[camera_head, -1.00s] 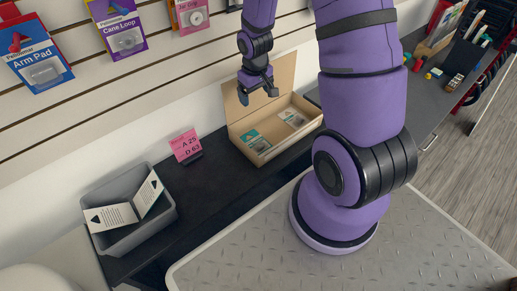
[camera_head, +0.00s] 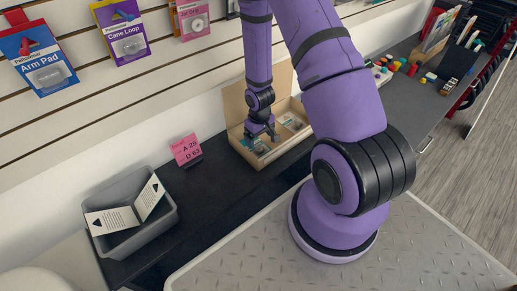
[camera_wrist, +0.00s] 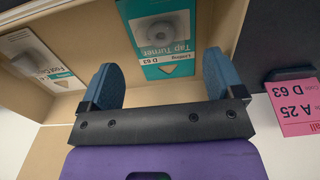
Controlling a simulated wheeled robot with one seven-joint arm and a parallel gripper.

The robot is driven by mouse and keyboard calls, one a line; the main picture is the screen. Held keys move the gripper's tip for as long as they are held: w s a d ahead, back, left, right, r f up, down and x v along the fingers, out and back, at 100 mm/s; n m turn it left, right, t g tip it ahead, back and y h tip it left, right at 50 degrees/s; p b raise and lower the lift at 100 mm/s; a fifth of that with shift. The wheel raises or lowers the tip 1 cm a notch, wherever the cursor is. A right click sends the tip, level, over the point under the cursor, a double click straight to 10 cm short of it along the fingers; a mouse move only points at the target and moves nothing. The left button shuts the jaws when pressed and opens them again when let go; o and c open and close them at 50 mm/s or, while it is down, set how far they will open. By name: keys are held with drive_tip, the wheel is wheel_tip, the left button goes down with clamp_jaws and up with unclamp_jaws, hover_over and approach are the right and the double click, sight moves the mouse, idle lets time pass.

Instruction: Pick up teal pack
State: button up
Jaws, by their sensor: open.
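The teal pack (camera_wrist: 164,40), labelled "Tap Turner D 63", lies in a cardboard box (camera_head: 237,105) on the dark counter. In the head view the teal pack (camera_head: 260,149) is partly covered by my gripper (camera_head: 262,134), which hangs over the box. In the wrist view my gripper (camera_wrist: 160,72) is open, with one blue fingertip on each side of the pack's lower part in the picture. The jaws are empty. Whether the fingertips touch the pack or stay above it cannot be told.
A second, mostly white pack (camera_wrist: 35,55) lies in the box beside the teal one. A pink card (camera_head: 186,149) reading "A 25 D 63" stands left of the box. A grey bin (camera_head: 130,241) with a white folded card is further left. Packs hang on the wall behind.

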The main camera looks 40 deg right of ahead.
sight(259, 145)
drive_tip(key=shift+w+a+f, duration=0.1)
drive_tip(key=shift+w+f, duration=0.05)
drive_tip(key=shift+f, duration=2.6)
drive_tip(key=shift+c, duration=0.4)
drive_tip(key=c, duration=0.9)
